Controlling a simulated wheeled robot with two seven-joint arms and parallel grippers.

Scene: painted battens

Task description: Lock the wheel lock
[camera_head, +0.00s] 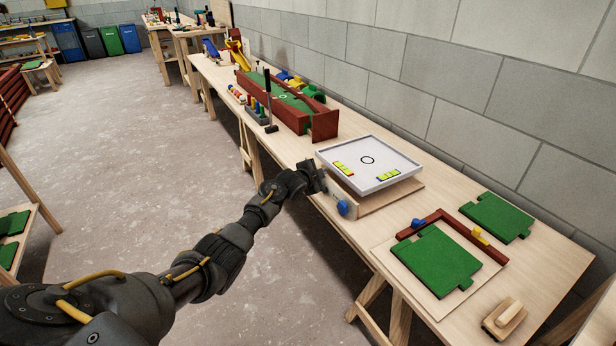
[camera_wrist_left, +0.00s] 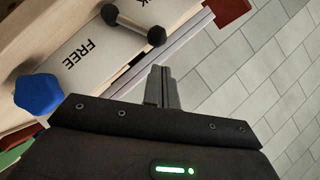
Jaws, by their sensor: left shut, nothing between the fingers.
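The wheel lock appears to be a pale plate (camera_wrist_left: 90,58) on the front of the white tilting tray's wooden base. The plate carries the word FREE and, partly cut off, a word ending in K. A short silver bar with black ends (camera_wrist_left: 133,24) sits between the two words. A blue knob (camera_wrist_left: 38,93) is at the plate's FREE end; it also shows in the head view (camera_head: 343,207). My left gripper (camera_wrist_left: 160,86) is shut and empty, just beside the bar and apart from it. In the head view my left gripper (camera_head: 320,178) hides part of the plate.
The white tray (camera_head: 368,160) with a ring mark and yellow strips sits above the plate. Green puzzle boards (camera_head: 438,260) and a wooden block (camera_head: 504,318) lie to the right.

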